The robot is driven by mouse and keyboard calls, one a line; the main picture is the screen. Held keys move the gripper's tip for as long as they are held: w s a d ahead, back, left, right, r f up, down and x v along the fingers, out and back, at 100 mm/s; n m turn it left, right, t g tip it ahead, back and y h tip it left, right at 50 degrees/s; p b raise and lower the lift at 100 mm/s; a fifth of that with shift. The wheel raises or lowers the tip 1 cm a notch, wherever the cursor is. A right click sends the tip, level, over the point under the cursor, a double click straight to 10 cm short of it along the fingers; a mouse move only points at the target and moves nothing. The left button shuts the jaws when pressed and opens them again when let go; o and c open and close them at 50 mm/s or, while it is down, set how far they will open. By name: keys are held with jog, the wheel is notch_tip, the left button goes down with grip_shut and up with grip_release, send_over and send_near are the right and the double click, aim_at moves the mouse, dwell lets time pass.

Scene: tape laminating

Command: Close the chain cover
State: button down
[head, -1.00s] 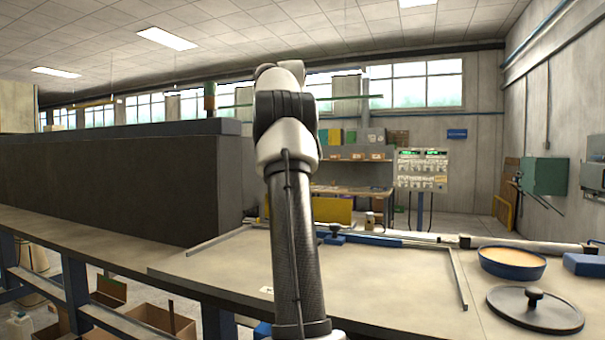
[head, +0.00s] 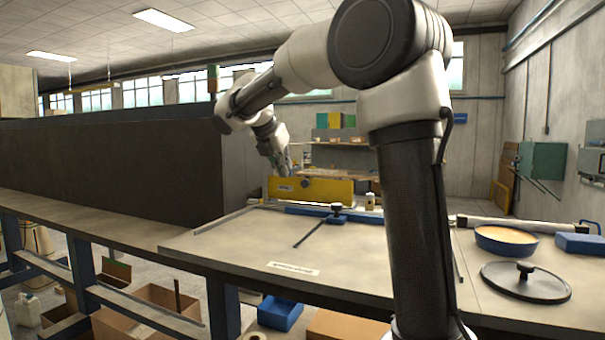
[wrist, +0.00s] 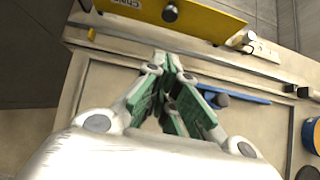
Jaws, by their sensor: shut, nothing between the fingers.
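The chain cover looks to be the yellow panel (head: 335,194) with a dark round knob (head: 306,183) and a small label, standing at the far edge of the table. In the wrist view the yellow panel (wrist: 208,18) lies along the top, with its knob (wrist: 170,13) and printed label visible. My gripper (head: 287,171) is shut and empty, pointing down just left of the knob in the head view. In the wrist view my fingertips (wrist: 168,60) are closed together and appear apart from the panel. The cover's hinge and whatever lies behind it are hidden.
A long dark block (head: 110,172) stands on the left. A blue bar with a black knob (head: 337,209) lies along the table's far side. A small bottle (head: 370,201) stands near the panel's right end. A round black lid (head: 525,281) and blue pan (head: 506,241) sit right.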

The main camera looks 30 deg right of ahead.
aim_at(300, 182)
jog(key=x, duration=0.9)
jog(key=shift+s, duration=0.1)
jog(key=shift+w+d, duration=0.8)
jog(key=shift+d, duration=0.25)
jog(key=shift+w+d, duration=0.4)
jog(key=shift+d, duration=0.1)
jog(key=shift+w+d+r, duration=0.1)
jog(key=shift+d+r+g+y, duration=0.1)
jog(key=shift+r+g+y, duration=0.05)
jog(key=shift+g+y, duration=0.15)
